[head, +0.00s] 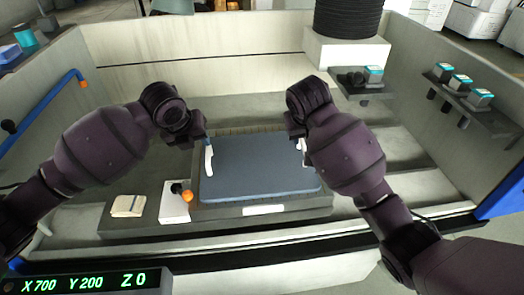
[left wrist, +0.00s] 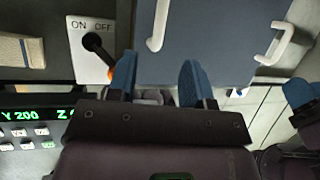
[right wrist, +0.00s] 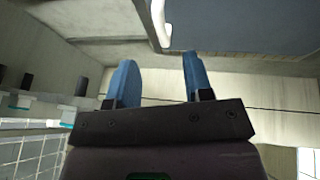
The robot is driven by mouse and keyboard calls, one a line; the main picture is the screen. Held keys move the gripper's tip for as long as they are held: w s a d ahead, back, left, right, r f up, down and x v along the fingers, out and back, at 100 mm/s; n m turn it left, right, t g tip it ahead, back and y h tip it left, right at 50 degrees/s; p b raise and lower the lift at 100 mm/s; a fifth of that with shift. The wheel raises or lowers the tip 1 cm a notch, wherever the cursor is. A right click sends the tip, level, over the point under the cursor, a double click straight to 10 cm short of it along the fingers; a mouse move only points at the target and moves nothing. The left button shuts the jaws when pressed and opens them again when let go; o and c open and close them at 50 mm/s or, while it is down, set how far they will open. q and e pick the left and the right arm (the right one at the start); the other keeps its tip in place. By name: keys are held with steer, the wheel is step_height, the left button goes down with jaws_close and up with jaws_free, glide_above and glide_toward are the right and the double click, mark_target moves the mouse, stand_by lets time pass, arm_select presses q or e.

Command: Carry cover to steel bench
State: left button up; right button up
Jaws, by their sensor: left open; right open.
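The cover (head: 258,168) is a flat blue-grey panel with a white handle on each side, lying level in the machine's tub. My left gripper (head: 206,141) is open beside the left handle (head: 208,160). In the left wrist view, that handle (left wrist: 158,25) stands just beyond the open fingers (left wrist: 157,75), not gripped. My right gripper is open; in the head view its fingers are mostly hidden behind my right arm, near the right handle (head: 303,146). In the right wrist view, a white handle (right wrist: 160,22) lies just beyond its fingers (right wrist: 160,76). I cannot make out a steel bench.
A white ON/OFF switch box (head: 174,203) with an orange-tipped lever stands left of the cover. A folded cloth (head: 128,206) lies further left. A shelf with small boxes (head: 460,84) is on the right wall. A black coil (head: 348,18) stands behind on a white block.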

mark_target(207, 154)
arm_select(q)
steer(key=shift+s+a+r, duration=0.1)
steer(key=shift+s, duration=0.05)
arm_select(e)
steer(key=shift+s+r, duration=0.1)
steer(key=shift+s, duration=0.05)
arm_select(q)
steer(key=x, duration=1.1)
steer(key=shift+r, duration=0.1)
arm_select(e)
steer(key=x, duration=1.1)
steer(key=shift+a, duration=0.1)
arm_select(q)
jaws_close()
arm_select(e)
steer(key=shift+r, duration=0.1)
jaws_close()
arm_select(q)
steer(key=shift+r, duration=0.1)
